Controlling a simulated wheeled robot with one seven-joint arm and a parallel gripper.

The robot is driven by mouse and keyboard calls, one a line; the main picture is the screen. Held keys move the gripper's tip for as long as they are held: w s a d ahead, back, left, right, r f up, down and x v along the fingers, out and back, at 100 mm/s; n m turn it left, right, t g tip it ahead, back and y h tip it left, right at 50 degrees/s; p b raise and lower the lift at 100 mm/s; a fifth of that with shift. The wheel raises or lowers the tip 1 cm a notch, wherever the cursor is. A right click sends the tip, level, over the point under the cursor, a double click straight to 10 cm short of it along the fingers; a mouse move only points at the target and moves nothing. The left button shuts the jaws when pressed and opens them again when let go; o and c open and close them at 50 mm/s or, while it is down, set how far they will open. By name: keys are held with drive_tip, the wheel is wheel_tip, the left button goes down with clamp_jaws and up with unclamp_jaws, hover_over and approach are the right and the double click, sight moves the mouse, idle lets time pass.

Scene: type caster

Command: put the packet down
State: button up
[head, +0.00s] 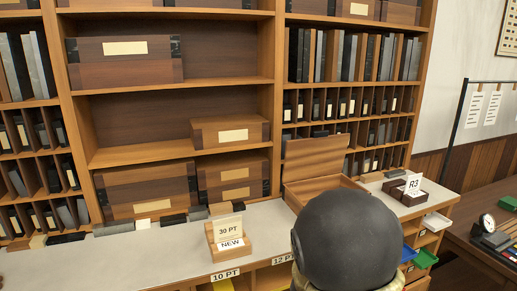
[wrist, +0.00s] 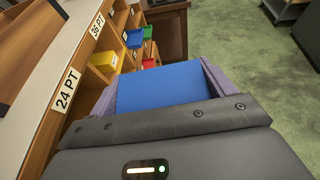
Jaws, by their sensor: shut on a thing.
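The packet (wrist: 160,86) is a plain blue block with a flat face, seen in the wrist view. My gripper (wrist: 158,80) is shut on it, with one purple-grey finger along its left side and one along its right. The packet's near end is hidden by the dark gripper body. It is held beside the front of the cabinet, with green floor showing beyond. The head view does not show the packet or the gripper fingers; a dark rounded part of my arm covers the lower right middle there.
The grey counter (head: 173,247) carries a wooden holder with a "30 PT NEW" card (head: 229,236), an open wooden box (head: 318,178) and an "R3" sign (head: 413,184). Yellow (wrist: 105,61) and blue (wrist: 134,38) bins sit in the cabinet front.

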drive_tip(key=a+f+t, duration=0.1)
drive_tip(key=a+f, duration=0.3)
drive_tip(key=f, duration=0.5)
drive_tip(key=a+f+n+y, duration=0.1)
drive_tip(key=a+f, duration=0.3)
drive_tip(key=f, duration=0.4)
drive_tip(key=a+f+n+t, duration=0.1)
drive_tip(key=a+f, duration=0.3)
drive_tip(key=f, duration=0.5)
drive_tip(key=shift+w+f+t, duration=0.25)
drive_tip(key=shift+f+t, duration=0.05)
wheel_tip(320, 180, down, 11)
drive_tip(key=n+t+y, duration=0.5)
drive_tip(key=n+y, duration=0.5)
drive_tip(key=y, duration=0.1)
drive_tip(key=shift+r, duration=0.2)
